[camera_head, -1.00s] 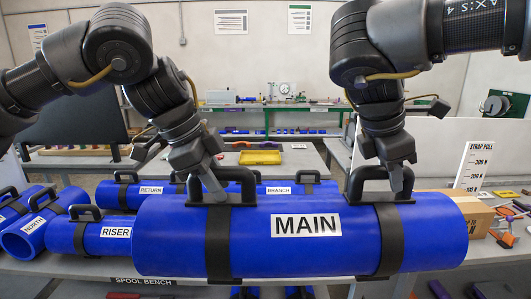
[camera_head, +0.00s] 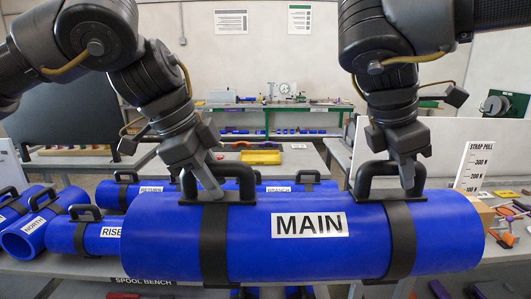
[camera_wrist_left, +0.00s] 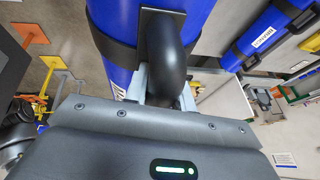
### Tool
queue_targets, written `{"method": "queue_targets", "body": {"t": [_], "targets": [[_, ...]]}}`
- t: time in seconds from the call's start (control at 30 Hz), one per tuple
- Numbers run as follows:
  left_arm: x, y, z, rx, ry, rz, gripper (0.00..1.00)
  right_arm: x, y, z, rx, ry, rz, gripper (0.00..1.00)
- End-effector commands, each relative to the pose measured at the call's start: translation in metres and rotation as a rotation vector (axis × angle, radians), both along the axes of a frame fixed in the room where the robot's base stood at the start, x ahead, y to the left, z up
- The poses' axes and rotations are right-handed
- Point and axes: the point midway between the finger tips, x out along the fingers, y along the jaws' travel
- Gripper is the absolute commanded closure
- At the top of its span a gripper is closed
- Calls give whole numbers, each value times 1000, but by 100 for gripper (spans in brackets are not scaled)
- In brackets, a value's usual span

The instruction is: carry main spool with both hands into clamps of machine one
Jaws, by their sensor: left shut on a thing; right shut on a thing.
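The main spool (camera_head: 300,262) is a large blue cylinder with a white MAIN label and two dark straps, each with a black handle on top. It is held level in front of the spool bench (camera_head: 150,281). My left gripper (camera_head: 214,194) is shut on the left handle (camera_head: 240,175). In the left wrist view the gripper (camera_wrist_left: 160,88) closes around the black handle (camera_wrist_left: 168,45), with the blue spool (camera_wrist_left: 110,65) behind it. My right gripper (camera_head: 408,184) is shut on the right handle (camera_head: 367,178). The clamps of machine one cannot be made out.
Behind the main spool lie several smaller blue spools, labelled NORTH (camera_head: 40,232), RISER (camera_head: 92,237), RETURN and BRANCH. A yellow tray (camera_head: 260,157) sits on a bench farther back.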

Motion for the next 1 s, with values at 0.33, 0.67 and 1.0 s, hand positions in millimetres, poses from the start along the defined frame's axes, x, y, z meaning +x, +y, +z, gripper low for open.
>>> {"method": "queue_targets", "body": {"t": [0.33,0.67,1.0], "targets": [[-4,-5,-15,-12,-5,-12,100,-2,5,-17,10,2,13,100],[-9,-5,-51,-12,-4,-13,100,-8,5,-53,9,1,14,100],[-14,-5,-89,-14,-5,-12,100,-13,5,-91,9,-1,13,100]]}}
